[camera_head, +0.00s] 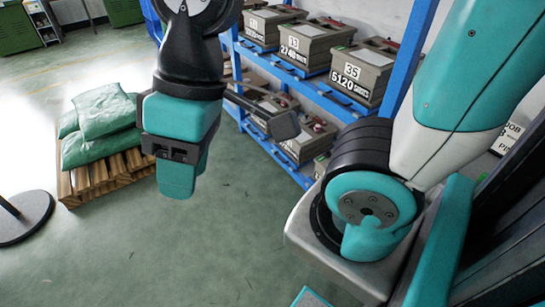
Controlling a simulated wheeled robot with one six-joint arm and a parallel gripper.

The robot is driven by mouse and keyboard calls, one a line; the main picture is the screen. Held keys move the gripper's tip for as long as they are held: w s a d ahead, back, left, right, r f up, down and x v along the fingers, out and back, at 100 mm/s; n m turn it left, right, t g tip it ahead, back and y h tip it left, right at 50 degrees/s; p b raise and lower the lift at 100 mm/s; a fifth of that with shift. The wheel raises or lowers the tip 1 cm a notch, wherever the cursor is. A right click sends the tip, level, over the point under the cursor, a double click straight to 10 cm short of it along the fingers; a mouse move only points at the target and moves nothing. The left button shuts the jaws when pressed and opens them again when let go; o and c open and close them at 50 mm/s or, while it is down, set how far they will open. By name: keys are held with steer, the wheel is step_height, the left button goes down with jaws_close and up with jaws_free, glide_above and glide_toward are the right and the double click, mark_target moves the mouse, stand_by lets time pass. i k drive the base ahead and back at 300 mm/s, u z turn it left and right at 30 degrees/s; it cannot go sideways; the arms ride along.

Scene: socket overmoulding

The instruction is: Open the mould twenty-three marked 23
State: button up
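No mould that I can read as 23 shows in the head view. Several grey-beige box moulds with white number plates stand on a blue rack. The nearest one in the upper row (366,75) reads 35. The mould left of it (306,46) appears to read 13. Moulds on the lower shelf (300,148) are partly hidden, and their numbers cannot be read. My wrist hangs in front of the rack's left part. A dark end piece (283,125), probably my gripper, reaches from it toward the rack. Its fingers cannot be made out, and no held object shows.
The blue rack (409,50) has an upright close to my arm. A wooden pallet (110,178) with green sacks (100,125) lies at left. A round black base (25,217) with a pole stands at far left. The green floor between is clear.

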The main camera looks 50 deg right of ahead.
mark_target(298, 152)
steer(key=i, duration=3.95)
steer(key=z, duration=3.95)
